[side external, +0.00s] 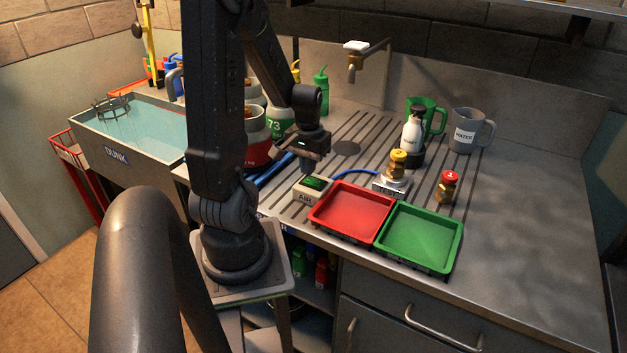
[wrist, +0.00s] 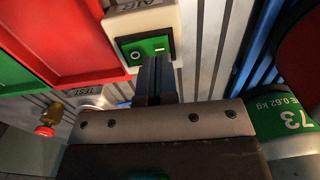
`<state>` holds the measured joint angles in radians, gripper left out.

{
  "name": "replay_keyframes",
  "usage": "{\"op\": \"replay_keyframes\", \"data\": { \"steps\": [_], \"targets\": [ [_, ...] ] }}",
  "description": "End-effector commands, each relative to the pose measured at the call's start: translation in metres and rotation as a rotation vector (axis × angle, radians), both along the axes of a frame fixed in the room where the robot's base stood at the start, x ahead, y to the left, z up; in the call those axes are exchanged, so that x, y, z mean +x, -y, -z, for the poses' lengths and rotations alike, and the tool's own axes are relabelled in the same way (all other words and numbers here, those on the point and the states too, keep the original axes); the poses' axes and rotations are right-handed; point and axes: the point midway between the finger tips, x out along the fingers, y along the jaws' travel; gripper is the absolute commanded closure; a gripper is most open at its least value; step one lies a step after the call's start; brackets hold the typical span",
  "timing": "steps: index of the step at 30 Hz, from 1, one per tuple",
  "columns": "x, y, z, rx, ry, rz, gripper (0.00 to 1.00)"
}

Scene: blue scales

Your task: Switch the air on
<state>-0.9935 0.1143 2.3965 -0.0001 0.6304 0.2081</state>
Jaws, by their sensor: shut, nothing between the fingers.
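The air switch is a small cream box (side external: 311,194) labelled AIR, with a green rocker (side external: 317,182) on top, at the left end of the red tray. In the wrist view the box (wrist: 150,18) shows its green rocker (wrist: 144,50) with a round mark at one end and a line mark at the other. My gripper (side external: 309,168) is shut and empty, pointing down just above the box. In the wrist view my gripper's fingertips (wrist: 154,62) are at the rocker's near edge, closer to the line mark. I cannot tell whether they touch it.
A red tray (side external: 352,211) and a green tray (side external: 418,238) lie right of the box. A TEST stand (side external: 391,186) with a brass fitting and blue hose is behind them. A container marked 73 (wrist: 285,125) stands close to my gripper.

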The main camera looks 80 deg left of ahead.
Motion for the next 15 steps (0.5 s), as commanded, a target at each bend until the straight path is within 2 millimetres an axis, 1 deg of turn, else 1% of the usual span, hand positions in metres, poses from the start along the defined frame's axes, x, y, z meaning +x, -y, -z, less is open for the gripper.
{"op": "replay_keyframes", "data": {
  "steps": [1, 15],
  "targets": [
    [0.000, 0.000, -0.005, 0.003, 0.001, 0.000, 1.00],
    [0.000, 0.000, -0.040, 0.003, 0.001, 0.000, 1.00]
  ]
}}
